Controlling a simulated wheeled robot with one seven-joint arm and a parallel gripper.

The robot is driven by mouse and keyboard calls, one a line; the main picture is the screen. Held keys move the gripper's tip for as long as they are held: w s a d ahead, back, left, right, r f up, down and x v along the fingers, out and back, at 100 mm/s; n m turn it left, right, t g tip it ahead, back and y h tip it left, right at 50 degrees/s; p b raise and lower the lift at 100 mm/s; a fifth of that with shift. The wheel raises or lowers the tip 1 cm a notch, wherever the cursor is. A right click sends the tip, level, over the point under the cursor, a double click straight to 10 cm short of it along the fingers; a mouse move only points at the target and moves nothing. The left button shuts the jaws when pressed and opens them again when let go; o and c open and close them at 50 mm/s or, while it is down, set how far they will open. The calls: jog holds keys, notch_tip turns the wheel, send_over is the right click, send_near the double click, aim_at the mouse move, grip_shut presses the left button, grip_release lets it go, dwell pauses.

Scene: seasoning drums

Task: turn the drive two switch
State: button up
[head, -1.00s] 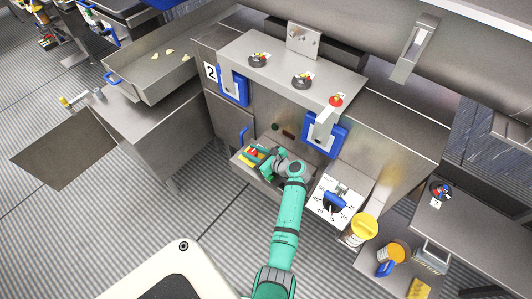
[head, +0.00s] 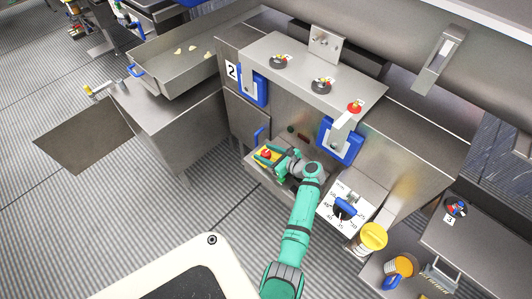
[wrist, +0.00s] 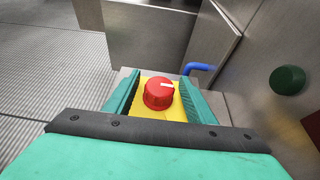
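A red rotary switch (wrist: 159,94) sits on a yellow plate (wrist: 148,118), with a white mark on its top toward the right side. It shows small in the head view (head: 266,154), at the left end of a low shelf below the steel cabinet. My gripper (wrist: 159,82) is open, with one green finger on each side of the switch; gaps show between fingers and knob. In the head view my gripper (head: 268,157) reaches down over the shelf and partly hides the plate. A "2" label (head: 231,71) is on the cabinet's upper left.
A blue handle (wrist: 198,68) is close behind the switch, and a green button (wrist: 288,80) is on the panel to the right. A dial with a blue knob (head: 346,207) and a yellow-lidded container (head: 373,236) stand right of my arm. Open floor lies to the left.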

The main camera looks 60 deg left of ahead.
aim_at(266, 152)
jog(key=shift+r, duration=0.15)
jog(key=shift+r, duration=0.3)
notch_tip(266, 152, up, 3)
jog(key=shift+f, duration=0.2)
jog(key=s+d+r, duration=0.9)
jog(key=d, duration=0.1)
jog(key=shift+d+r, duration=0.3)
jog(key=shift+d, duration=0.1)
